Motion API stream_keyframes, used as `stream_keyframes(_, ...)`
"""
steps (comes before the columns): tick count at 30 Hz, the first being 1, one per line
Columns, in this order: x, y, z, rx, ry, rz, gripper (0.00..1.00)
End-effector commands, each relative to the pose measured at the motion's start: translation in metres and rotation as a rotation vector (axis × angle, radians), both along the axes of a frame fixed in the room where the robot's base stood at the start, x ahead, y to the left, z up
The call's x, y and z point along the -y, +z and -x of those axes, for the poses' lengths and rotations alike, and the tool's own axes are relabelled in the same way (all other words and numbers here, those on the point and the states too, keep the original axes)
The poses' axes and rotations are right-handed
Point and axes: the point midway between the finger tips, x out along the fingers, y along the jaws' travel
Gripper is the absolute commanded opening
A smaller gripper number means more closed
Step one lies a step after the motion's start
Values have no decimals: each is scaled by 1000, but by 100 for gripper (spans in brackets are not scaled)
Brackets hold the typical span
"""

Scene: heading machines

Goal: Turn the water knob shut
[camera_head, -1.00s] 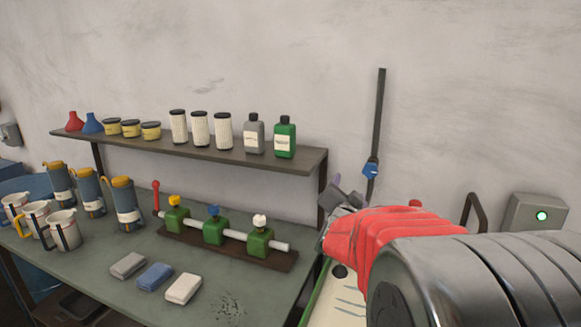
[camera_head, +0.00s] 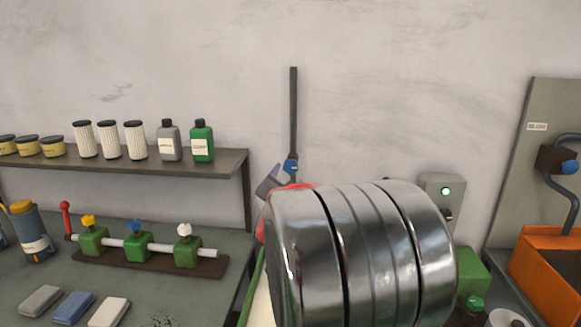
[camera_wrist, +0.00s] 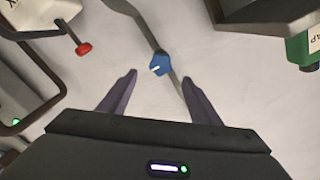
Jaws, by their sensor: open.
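A blue knob (camera_head: 290,166) sits on a dark vertical pipe (camera_head: 293,110) on the wall, right of the shelf. In the wrist view the blue knob (camera_wrist: 160,65), with a white mark, lies ahead of and roughly between the fingertips. My gripper (camera_wrist: 159,80) is open and empty, and its fingers look apart from the knob. In the head view one grey finger of my gripper (camera_head: 269,181) shows just left of and below the knob; my arm hides the rest. Another blue knob (camera_head: 570,167) is on a panel pipe at the right. Which one is the water knob is not marked.
The bench at left holds a valve rack with yellow, blue (camera_head: 135,226) and white handles. The shelf (camera_head: 200,160) carries bottles and filters. A grey box with a green light (camera_head: 446,191) is on the wall. An orange basin (camera_head: 540,250) stands at right. A red knob (camera_wrist: 84,48) shows in the wrist view.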

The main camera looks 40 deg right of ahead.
Motion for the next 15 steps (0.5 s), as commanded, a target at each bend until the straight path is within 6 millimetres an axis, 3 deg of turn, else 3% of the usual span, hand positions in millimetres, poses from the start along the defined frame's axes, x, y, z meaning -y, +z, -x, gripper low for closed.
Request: stream_keyframes(15,53,0,-42,0,-1,0,58)
